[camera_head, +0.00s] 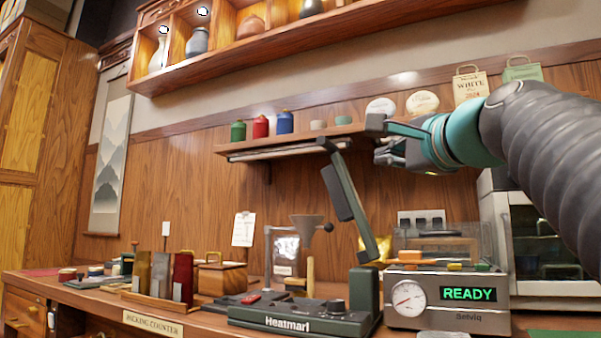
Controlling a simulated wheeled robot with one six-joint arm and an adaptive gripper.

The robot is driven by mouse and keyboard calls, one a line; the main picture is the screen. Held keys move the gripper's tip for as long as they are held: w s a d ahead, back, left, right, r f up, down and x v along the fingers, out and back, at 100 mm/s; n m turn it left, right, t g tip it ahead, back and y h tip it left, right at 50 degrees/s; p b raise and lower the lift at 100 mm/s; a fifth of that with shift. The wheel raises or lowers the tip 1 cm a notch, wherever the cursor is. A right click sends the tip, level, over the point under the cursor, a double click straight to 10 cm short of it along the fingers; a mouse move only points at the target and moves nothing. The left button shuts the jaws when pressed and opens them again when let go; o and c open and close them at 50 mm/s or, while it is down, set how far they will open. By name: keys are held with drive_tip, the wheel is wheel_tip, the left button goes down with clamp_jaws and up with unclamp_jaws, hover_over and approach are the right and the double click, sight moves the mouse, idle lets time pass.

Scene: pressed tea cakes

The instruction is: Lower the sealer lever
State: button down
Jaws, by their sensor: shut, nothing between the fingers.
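The heat sealer (300,317), a dark green base marked "Heatmarl", stands on the counter at the front middle. Its sealer lever (350,200) is raised, rising steeply from the rear right of the base and leaning left, with a dark bar along it. The lever's top end is near the wall shelf's height in the picture. My gripper (380,141) is shut and empty. It is just right of the lever's top end in the picture, with a small visible gap. I cannot tell their difference in depth.
A grey machine (446,301) with a dial and a "READY" display stands right of the sealer. A wall shelf (290,143) with small jars runs behind the lever. Tins and a wooden box (222,279) stand left of the sealer. A funnel stand (308,222) is behind it.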

drive_tip(key=shift+s+d+r+m+t, duration=0.1)
drive_tip(key=shift+s+r+m+t, duration=0.1)
drive_tip(key=shift+r, duration=0.4)
drive_tip(key=shift+s+r+m+t, duration=0.1)
drive_tip(key=shift+r+m+t, duration=0.1)
drive_tip(key=shift+r, duration=0.4)
drive_tip(key=p, duration=0.2)
approach(332, 146)
drive_tip(key=w+d, duration=0.2)
drive_tip(key=w, duration=0.2)
drive_tip(key=shift+w+a+r, duration=0.2)
drive_tip(key=shift+w+a, duration=0.05)
drive_tip(key=shift+a, duration=0.25)
drive_tip(key=shift+w+a+r, duration=0.25)
drive_tip(key=shift+w+a, duration=0.05)
drive_tip(key=shift+a, duration=0.25)
drive_tip(key=shift+w+a+r+p, duration=0.1)
drive_tip(key=shift+w+a+p, duration=0.2)
drive_tip(key=shift+w+a, duration=0.25)
drive_tip(key=shift+a, duration=0.1)
